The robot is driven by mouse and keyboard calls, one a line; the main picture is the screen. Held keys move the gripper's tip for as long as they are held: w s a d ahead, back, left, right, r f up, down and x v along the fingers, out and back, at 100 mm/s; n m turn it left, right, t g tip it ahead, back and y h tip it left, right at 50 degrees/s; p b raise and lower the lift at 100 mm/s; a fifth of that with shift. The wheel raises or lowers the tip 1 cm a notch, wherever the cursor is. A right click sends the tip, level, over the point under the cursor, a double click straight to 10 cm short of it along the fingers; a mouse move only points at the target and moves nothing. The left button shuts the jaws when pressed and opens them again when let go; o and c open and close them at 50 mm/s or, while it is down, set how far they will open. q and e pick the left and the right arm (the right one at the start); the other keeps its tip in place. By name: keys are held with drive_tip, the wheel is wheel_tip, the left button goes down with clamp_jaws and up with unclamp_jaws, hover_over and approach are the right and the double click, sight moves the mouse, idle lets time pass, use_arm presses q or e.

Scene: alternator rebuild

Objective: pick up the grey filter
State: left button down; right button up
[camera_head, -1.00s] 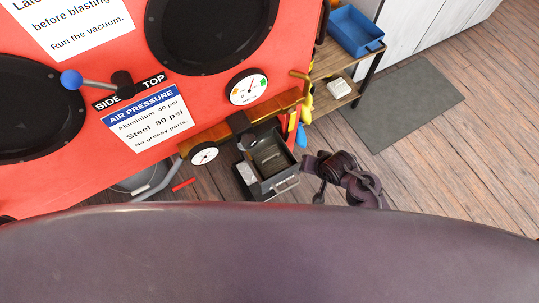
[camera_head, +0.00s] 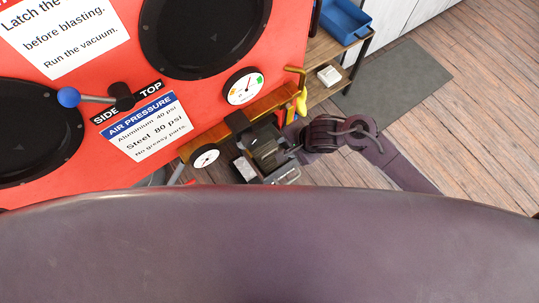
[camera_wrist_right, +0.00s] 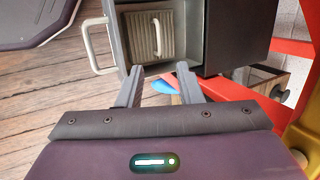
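The grey filter (camera_wrist_right: 146,36) is a pleated block with a pale handle. In the right wrist view it sits inside an open dark box-like drawer (camera_wrist_right: 228,35) with a handle on its front. My right gripper (camera_wrist_right: 158,80) is open and empty, its two fingers apart and pointing toward the drawer, short of the filter. My left gripper is not in view.
The red blasting cabinet (camera_head: 215,98) with gauges stands behind the drawer. A yellow hanging tool (camera_head: 302,104) is close to my right arm. A wooden shelf with a blue bin (camera_head: 345,22) stands at the right. Wood floor and a grey mat (camera_head: 400,85) lie beyond.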

drive_tip(key=b, duration=0.2)
approach(270, 153)
drive_tip(key=w+f, duration=0.1)
drive_tip(key=f, duration=0.1)
drive_tip(key=shift+a+b+x, duration=0.15)
drive_tip(key=shift+b+x, duration=0.1)
drive_tip(key=shift+x, duration=1.2)
drive_tip(key=shift+a+b+x, duration=0.15)
drive_tip(key=shift+b+x, duration=0.1)
drive_tip(key=shift+x, duration=1.25)
drive_tip(key=shift+s+r, duration=0.15)
drive_tip(key=shift+c, duration=0.3)
clamp_jaws()
